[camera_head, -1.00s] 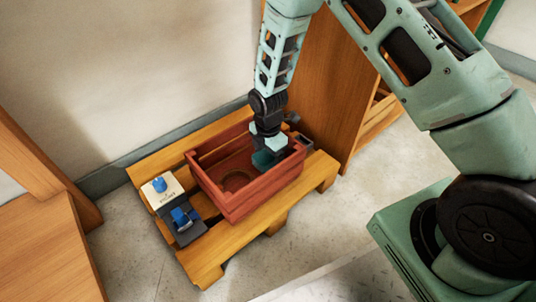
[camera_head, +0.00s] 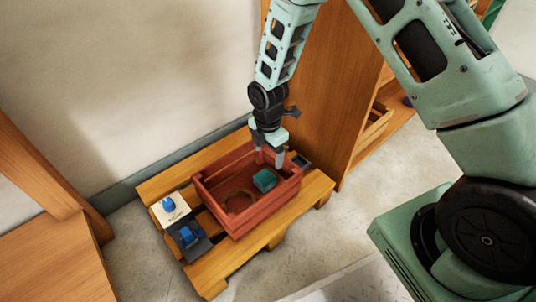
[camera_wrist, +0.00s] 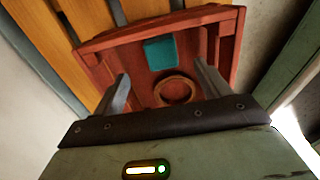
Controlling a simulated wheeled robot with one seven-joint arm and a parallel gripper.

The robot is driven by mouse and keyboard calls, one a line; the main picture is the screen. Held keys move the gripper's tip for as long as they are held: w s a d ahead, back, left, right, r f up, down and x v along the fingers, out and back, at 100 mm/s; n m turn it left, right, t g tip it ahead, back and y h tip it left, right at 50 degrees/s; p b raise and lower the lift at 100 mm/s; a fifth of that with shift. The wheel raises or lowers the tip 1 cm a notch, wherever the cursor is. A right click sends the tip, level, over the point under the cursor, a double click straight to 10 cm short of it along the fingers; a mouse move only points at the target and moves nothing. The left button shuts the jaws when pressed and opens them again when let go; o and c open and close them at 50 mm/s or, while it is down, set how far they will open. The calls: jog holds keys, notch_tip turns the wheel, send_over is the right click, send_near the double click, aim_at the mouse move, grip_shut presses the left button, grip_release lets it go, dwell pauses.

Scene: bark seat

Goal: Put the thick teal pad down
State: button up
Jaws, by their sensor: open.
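The thick teal pad (camera_head: 264,181) lies inside the red wooden crate (camera_head: 240,226), toward its right end. In the wrist view the pad (camera_wrist: 160,53) rests on the crate floor near one wall, apart from my fingers. My gripper (camera_head: 269,160) is above the crate's back right part, just behind and above the pad. In the wrist view the fingers (camera_wrist: 162,88) stand wide apart.
The crate stands on a wooden pallet (camera_head: 254,252). A white box with a blue knob (camera_head: 171,210) and a dark tray with a blue item (camera_head: 189,238) are left of it. A wooden cabinet (camera_head: 325,110) stands close on the right.

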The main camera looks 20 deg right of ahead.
jog(key=s+a+r+m, duration=0.4)
jog(key=s+r, duration=0.2)
jog(key=r, duration=0.3)
jog(key=s+a+r+m, duration=0.35)
jog(key=s+r, duration=0.25)
jog(key=r, duration=0.3)
jog(key=s+r+m, duration=0.3)
jog(key=s, duration=0.4)
jog(key=s+r+m, duration=0.3)
jog(key=s+r, duration=0.1)
jog(key=s, duration=0.4)
jog(key=shift+s+a+y, duration=0.15)
jog(key=shift+s+y, duration=0.05)
jog(key=shift+y, duration=0.1)
jog(key=shift+m, duration=0.25)
